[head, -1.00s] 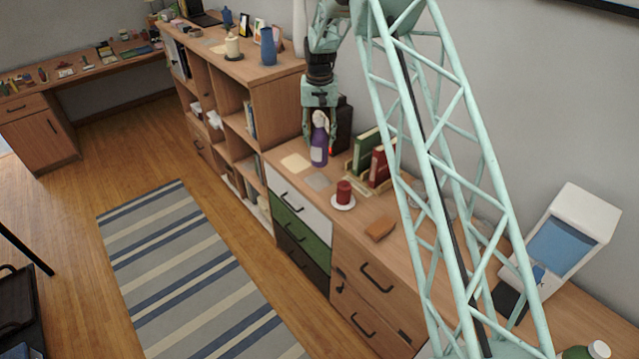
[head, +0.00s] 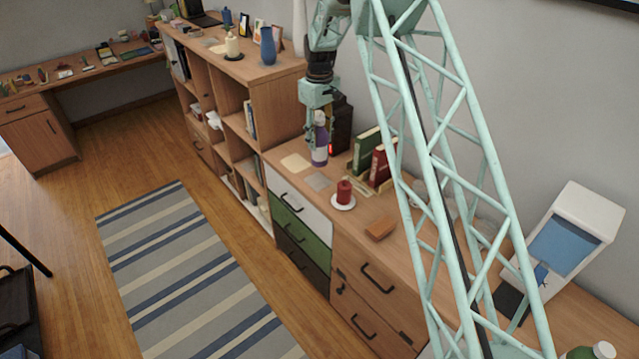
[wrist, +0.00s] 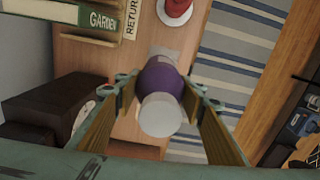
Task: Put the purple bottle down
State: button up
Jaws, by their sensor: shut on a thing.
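The purple bottle (head: 320,155) with its white top is held upright by my gripper (head: 319,142) over the wooden cabinet top. In the wrist view the purple bottle (wrist: 161,78) stands between the two fingers of my gripper (wrist: 160,92), which are shut on it, with its white top toward the camera. Its base is hidden in the wrist view, and I cannot tell whether it touches the surface. A grey square mat (head: 318,181) lies just in front of it, and a beige mat (head: 295,162) lies to its left.
A red candle (head: 344,192) on a white plate stands in front. Green and red books (head: 380,167) in a wooden holder stand to the right. A black box (head: 341,124) is close behind the bottle. A taller shelf unit (head: 277,108) rises to the left.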

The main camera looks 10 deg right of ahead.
aim_at(320, 159)
jog(key=n+b, duration=0.1)
jog(key=n, duration=0.5)
jog(key=n+b, duration=0.1)
jog(key=n, duration=0.5)
jog(key=shift+r+n, duration=0.1)
jog(key=shift+n, duration=0.3)
jog(key=n+b, duration=0.1)
jog(key=n, duration=0.5)
jog(key=shift+n, duration=0.4)
jog(key=n+b, duration=0.1)
jog(key=n, duration=0.5)
jog(key=shift+n, duration=0.3)
jog(key=shift+f, duration=3.1)
jog(key=shift+f, duration=0.1)
jog(key=shift+f, duration=1.8)
